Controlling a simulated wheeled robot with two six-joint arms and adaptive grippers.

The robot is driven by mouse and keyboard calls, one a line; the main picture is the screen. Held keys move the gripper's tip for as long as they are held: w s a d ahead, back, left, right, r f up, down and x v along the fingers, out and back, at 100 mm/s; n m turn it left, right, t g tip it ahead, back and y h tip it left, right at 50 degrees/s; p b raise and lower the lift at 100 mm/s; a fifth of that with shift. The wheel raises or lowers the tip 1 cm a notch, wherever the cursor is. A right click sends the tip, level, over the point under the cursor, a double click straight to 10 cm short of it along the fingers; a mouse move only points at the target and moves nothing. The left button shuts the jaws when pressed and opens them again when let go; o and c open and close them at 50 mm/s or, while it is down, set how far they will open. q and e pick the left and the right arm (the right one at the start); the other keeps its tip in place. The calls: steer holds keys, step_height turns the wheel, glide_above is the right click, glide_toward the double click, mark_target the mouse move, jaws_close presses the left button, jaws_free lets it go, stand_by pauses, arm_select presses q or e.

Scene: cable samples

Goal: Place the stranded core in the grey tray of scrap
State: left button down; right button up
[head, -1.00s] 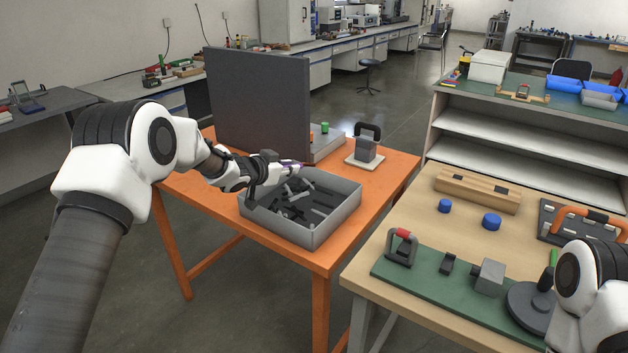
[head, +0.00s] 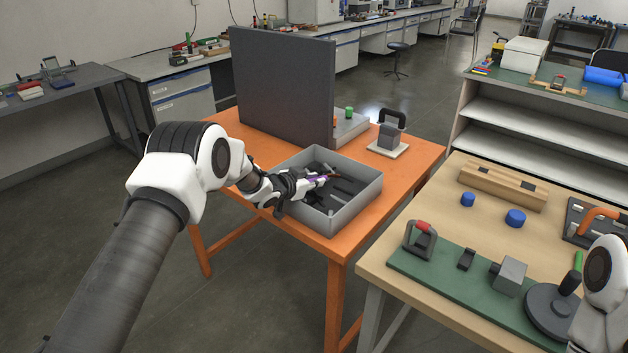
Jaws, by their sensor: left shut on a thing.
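The grey tray of scrap (head: 354,205) stands open on the orange table, with several dark scrap pieces inside. My left gripper (head: 316,181) reaches over the tray's left wall and is over its inside. It is shut on the stranded core (head: 327,176), a thin piece with purple near the jaws and a copper-coloured end pointing right. The core is over the scrap; whether it touches any cannot be told. The jaws hide part of it. My right arm shows at the right edge, but its gripper is out of view.
A tall dark panel (head: 282,85) stands behind the tray. A grey block on a pale base (head: 388,149) is at the table's back right. The wooden bench at right holds blue caps (head: 515,218), a green mat (head: 440,262) and a dark round base (head: 545,318).

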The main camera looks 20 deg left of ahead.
arm_select(q)
steer(key=c, duration=1.1)
jaws_free()
steer(key=shift+w+f, duration=0.1)
steer(key=shift+f, duration=0.05)
steer(key=shift+s+a+r, duration=0.1)
steer(key=shift+s+r, duration=0.1)
steer(key=shift+r, duration=0.1)
steer(key=b+v, duration=0.1)
steer(key=v, duration=1.1)
steer(key=s+d+f+n+g+y, duration=0.1)
steer(key=s+d+f+n+g, duration=0.15)
steer(key=s+f, duration=0.65)
steer(key=s+d+f+n+g+y, duration=0.1)
steer(key=s+d+f+g, duration=0.2)
steer(key=s+f, duration=0.6)
steer(key=s+f+n+g+y, duration=0.1)
steer(key=s+f+g, duration=0.2)
steer(key=s, duration=1)
steer(key=s+f+n+g+y, duration=0.1)
steer(key=s+f+g, duration=0.3)
steer(key=s, duration=1)
step_height(320, 180, down, 4)
steer(key=shift+s+r+n, duration=0.1)
steer(key=shift+s+n, duration=0.15)
steer(key=shift+n, duration=0.2)
